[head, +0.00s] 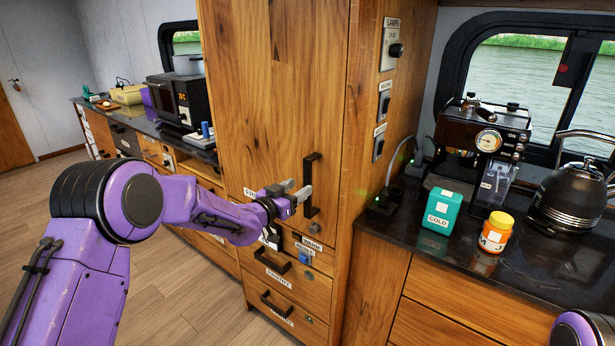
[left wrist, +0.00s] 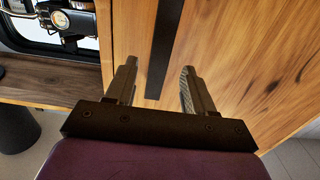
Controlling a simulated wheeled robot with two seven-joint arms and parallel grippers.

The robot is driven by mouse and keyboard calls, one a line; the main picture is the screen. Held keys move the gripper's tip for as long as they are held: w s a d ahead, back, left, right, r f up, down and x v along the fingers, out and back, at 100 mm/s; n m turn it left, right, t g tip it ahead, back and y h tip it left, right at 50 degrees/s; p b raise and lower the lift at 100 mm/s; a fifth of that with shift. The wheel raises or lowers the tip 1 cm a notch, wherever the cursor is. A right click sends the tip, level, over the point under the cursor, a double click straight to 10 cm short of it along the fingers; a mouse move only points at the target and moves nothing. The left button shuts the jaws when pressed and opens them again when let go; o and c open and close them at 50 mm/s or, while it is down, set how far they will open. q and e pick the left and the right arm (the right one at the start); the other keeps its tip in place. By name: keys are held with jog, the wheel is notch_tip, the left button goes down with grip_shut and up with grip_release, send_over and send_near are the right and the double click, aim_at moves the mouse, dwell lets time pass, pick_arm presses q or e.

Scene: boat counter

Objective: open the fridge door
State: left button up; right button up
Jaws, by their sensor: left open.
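The fridge door (head: 265,90) is the tall wooden front of the cabinet in the middle of the head view. It looks shut, flush with the cabinet. Its black vertical bar handle (head: 312,185) is near the door's right edge. My left gripper (head: 294,190) is open and close to the handle's lower part. In the left wrist view, the handle (left wrist: 165,45) shows between the two spread fingers (left wrist: 158,66); I cannot tell if they touch it. A white label on the door is partly hidden by my gripper. My right gripper is not in view.
Drawers with black handles, one labelled pantry (head: 277,275), lie below the door. The right counter holds a teal box (head: 437,208), an orange jar (head: 495,232), a coffee machine (head: 480,135) and a kettle (head: 570,190). The wooden floor (head: 170,290) at left is clear.

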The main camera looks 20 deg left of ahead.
aim_at(307, 183)
pick_arm(q)
jog(key=p+x, duration=0.1)
jog(key=x, duration=0.4)
jog(key=shift+w+d, duration=0.1)
jog(key=shift+w, duration=0.05)
grip_shut()
